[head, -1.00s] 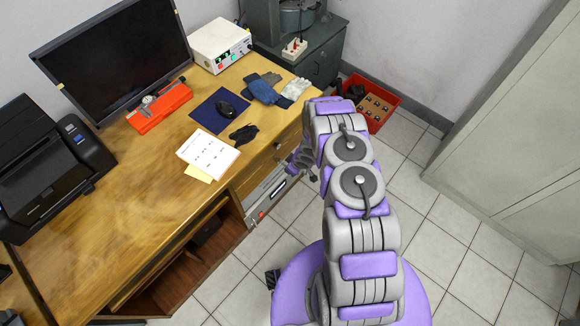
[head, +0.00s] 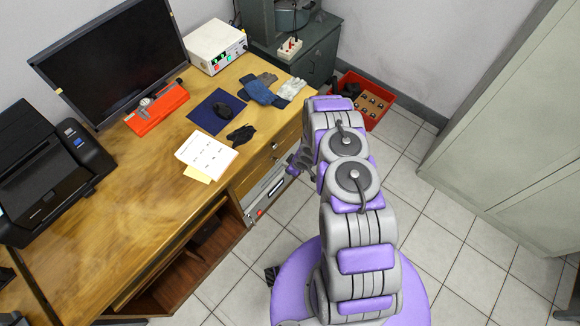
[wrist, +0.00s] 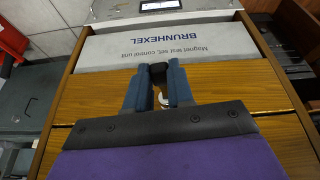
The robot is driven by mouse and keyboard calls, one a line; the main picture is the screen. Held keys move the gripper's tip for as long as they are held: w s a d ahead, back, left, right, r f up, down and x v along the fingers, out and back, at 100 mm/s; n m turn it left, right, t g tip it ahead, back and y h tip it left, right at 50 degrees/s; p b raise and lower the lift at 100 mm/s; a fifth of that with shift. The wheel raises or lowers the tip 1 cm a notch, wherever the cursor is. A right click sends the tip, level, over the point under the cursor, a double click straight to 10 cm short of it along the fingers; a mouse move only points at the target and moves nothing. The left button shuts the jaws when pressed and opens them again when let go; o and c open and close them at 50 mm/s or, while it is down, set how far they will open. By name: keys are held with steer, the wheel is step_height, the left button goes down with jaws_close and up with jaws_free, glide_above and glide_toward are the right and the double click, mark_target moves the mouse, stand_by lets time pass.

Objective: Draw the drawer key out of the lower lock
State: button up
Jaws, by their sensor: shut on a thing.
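In the wrist view my gripper (wrist: 158,76) has its two blue-grey fingers close together in front of wooden drawer fronts (wrist: 225,85). They are shut on a small black piece, which looks like the head of the drawer key (wrist: 158,72). The fingers hide the key's shaft and the lower lock, so I cannot tell whether the key is in the lock. A pale curved metal part (wrist: 161,98) shows between the fingers, nearer the gripper's base. In the head view my gripper (head: 293,170) is at the desk's drawer side, mostly hidden by my arm.
A grey panel marked BRUNHEXEL (wrist: 165,48) adjoins the drawer fronts, upside down in the wrist view. A red crate (head: 377,100) stands on the floor beyond my arm. A metal cabinet (head: 520,130) stands at right, with open tiled floor between. Gloves (head: 262,90) lie on the desk (head: 120,215).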

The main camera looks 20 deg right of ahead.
steer(key=s+r+p, duration=0.1)
steer(key=s+d+r+p, duration=0.1)
steer(key=p, duration=0.1)
steer(key=shift+s+d, duration=0.15)
steer(key=shift+d, duration=0.15)
stand_by(0.5)
